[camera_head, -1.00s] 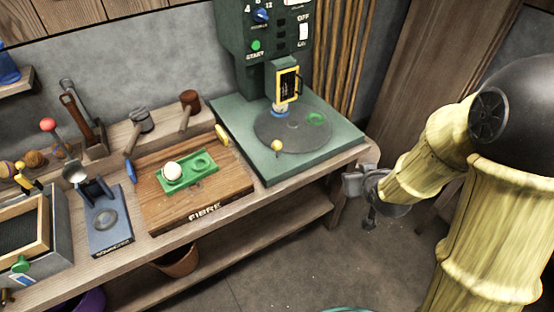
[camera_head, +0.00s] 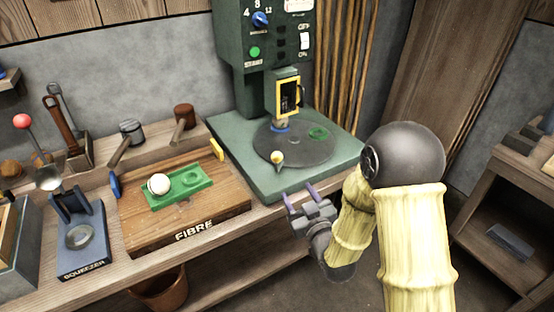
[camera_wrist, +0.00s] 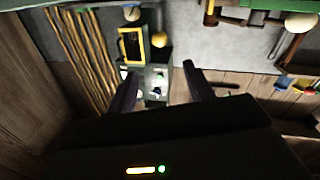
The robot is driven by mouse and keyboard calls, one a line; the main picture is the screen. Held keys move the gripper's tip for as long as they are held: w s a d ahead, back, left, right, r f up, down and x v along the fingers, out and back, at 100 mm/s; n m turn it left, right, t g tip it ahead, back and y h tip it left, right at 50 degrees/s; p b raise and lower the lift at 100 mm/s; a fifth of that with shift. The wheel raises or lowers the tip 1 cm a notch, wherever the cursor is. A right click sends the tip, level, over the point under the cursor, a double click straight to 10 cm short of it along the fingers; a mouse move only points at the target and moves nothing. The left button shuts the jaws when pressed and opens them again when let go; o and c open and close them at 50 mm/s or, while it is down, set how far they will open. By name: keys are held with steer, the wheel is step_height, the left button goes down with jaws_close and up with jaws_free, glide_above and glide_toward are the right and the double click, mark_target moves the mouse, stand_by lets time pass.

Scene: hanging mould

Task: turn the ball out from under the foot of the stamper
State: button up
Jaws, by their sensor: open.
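The green stamper (camera_head: 236,75) stands on its base at the back of the bench. Its round dark turntable (camera_head: 305,150) has a green ring (camera_head: 318,132) on its right and a yellow knob (camera_head: 277,157) at its front edge. Below the yellow-framed window (camera_head: 287,95), a pale piece sits in a blue ring (camera_head: 280,129); I cannot tell foot from ball there. The yellow knob also shows in the wrist view (camera_wrist: 159,39). My gripper (camera_head: 299,194) is open and empty, in front of the stamper's base, apart from the knob. Its fingers show in the wrist view (camera_wrist: 160,77).
Left of the stamper, a fibre board (camera_head: 135,224) carries a green tray (camera_head: 183,199) with a white ball (camera_head: 159,184). A squeezer (camera_head: 82,245) stands further left. Mallets line the back. A wooden shelf unit (camera_head: 490,208) stands at the right.

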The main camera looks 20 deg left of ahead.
mark_target(279, 160)
steer(key=shift+w, duration=0.1)
steer(key=x, duration=1.7)
steer(key=shift+a, duration=0.15)
jaws_close()
steer(key=shift+y, duration=0.3)
